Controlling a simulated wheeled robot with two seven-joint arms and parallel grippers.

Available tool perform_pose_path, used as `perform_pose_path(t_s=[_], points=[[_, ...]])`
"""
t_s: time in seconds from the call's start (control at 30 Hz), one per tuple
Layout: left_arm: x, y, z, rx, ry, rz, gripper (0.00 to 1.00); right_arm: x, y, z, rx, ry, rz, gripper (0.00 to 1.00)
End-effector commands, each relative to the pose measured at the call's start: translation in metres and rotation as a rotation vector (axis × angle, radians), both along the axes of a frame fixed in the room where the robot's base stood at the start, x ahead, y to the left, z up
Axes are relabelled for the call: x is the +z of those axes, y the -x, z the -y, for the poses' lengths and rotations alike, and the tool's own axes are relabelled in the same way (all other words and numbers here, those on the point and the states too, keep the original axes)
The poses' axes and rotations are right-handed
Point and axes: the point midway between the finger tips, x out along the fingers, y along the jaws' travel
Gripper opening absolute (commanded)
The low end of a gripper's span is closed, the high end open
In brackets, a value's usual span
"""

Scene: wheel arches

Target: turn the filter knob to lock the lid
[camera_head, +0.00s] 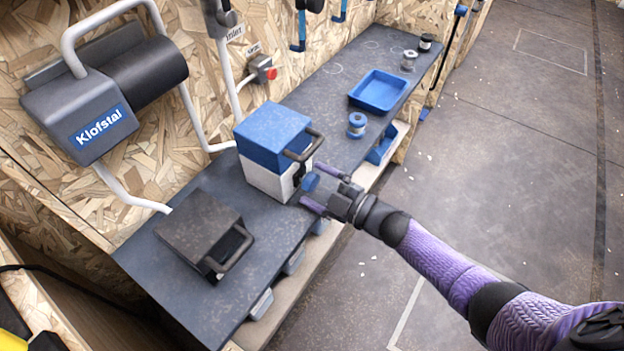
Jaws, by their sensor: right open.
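The filter box has a blue lid (272,131) with a dark handle and a white lower body (264,180). It stands upright on the dark bench. A blue knob (310,182) shows at the front of the white body. My right gripper (314,184) is open, with its two fingers apart on either side of the knob. I cannot tell whether the fingers touch the knob. The lid sits on the body. My left gripper is not in view.
A dark box with a handle (198,228) stands on the bench (165,285) at the near left. A blue tray (379,91), spools (357,125) and small jars lie farther along. A grey Klofstal unit (85,110) hangs on the wall. The floor at right is clear.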

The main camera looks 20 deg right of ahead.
Motion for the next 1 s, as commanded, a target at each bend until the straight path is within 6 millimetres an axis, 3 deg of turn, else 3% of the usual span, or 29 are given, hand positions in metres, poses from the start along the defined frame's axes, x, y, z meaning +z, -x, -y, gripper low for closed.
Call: perform_pose_path(t_s=[0.2, 0.33, 0.83, 0.93, 1.0], points=[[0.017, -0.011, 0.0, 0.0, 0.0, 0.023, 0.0, 0.003, 0.045, 0.035, -0.002, 0.001, -0.003, 0.96], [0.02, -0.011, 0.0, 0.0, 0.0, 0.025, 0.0, 0.002, 0.061, 0.048, -0.001, 0.001, -0.002, 0.96], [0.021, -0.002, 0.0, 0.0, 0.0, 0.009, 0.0, 0.0, 0.066, 0.052, -0.004, 0.0, -0.004, 0.96], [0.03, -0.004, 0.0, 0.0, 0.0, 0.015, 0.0, -0.021, 0.076, 0.061, -0.107, -0.011, -0.128, 0.96], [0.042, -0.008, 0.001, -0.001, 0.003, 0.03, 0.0, -0.061, 0.102, 0.076, -0.278, -0.022, -0.343, 0.96]])
